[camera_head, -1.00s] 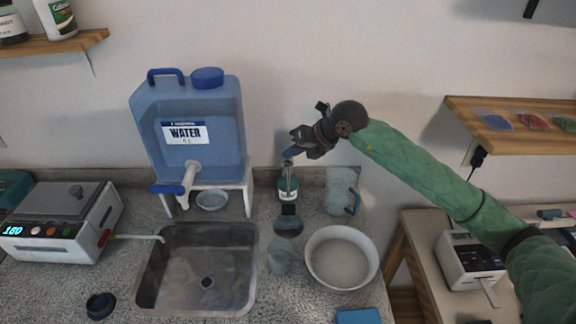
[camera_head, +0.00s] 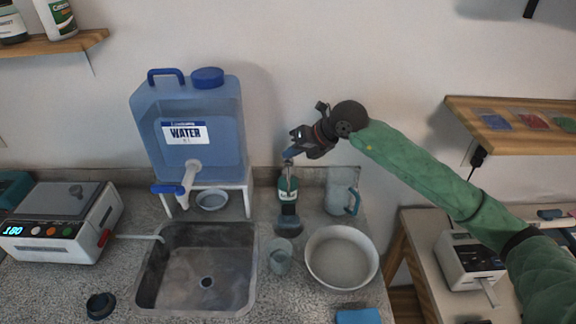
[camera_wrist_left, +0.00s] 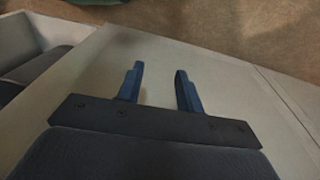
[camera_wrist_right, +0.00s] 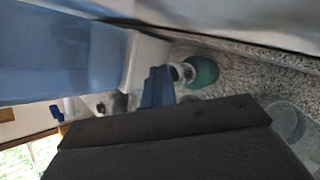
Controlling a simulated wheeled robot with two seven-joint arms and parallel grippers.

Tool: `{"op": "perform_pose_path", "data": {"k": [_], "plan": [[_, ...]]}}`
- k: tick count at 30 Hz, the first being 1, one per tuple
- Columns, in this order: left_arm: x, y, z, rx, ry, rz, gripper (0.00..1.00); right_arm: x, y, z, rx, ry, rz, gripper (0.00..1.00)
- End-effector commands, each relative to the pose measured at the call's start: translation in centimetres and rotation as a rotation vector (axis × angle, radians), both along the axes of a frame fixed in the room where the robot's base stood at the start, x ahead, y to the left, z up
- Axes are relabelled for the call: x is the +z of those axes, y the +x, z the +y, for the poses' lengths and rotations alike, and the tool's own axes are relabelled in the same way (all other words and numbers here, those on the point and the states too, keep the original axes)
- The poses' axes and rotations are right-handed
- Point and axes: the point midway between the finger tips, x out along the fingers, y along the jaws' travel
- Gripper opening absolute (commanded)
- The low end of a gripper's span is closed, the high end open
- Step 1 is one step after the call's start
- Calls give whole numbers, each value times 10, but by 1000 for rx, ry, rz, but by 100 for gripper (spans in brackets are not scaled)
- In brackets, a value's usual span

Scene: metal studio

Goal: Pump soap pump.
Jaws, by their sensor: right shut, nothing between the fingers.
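The soap pump (camera_head: 288,188) is a small bottle with a green and white body and a thin upright nozzle. It stands at the back of the counter, right of the water tank. My right gripper (camera_head: 291,153) is just above the top of the pump, tilted down, with its blue fingers shut and empty. I cannot tell whether the fingertips touch the pump head. In the right wrist view the shut fingers (camera_wrist_right: 158,87) are beside the pump's pale top, with its green body (camera_wrist_right: 203,72) behind. My left gripper (camera_wrist_left: 160,82) is open and empty, away from the counter.
A blue water tank (camera_head: 190,125) on a white stand is left of the pump, above a metal sink (camera_head: 165,283). A clear jug (camera_head: 341,192), a white bowl (camera_head: 341,284), a small beaker (camera_head: 280,262) and a dark-based flask (camera_head: 288,219) crowd the pump.

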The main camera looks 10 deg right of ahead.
Motion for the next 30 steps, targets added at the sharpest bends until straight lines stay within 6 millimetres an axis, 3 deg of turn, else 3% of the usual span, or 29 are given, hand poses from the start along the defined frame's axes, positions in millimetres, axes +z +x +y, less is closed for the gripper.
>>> {"op": "perform_pose_path", "data": {"k": [30], "plan": [[-12,1,-1,1,-1,-1,36,-11,0,0,0,-1,3,0]]}}
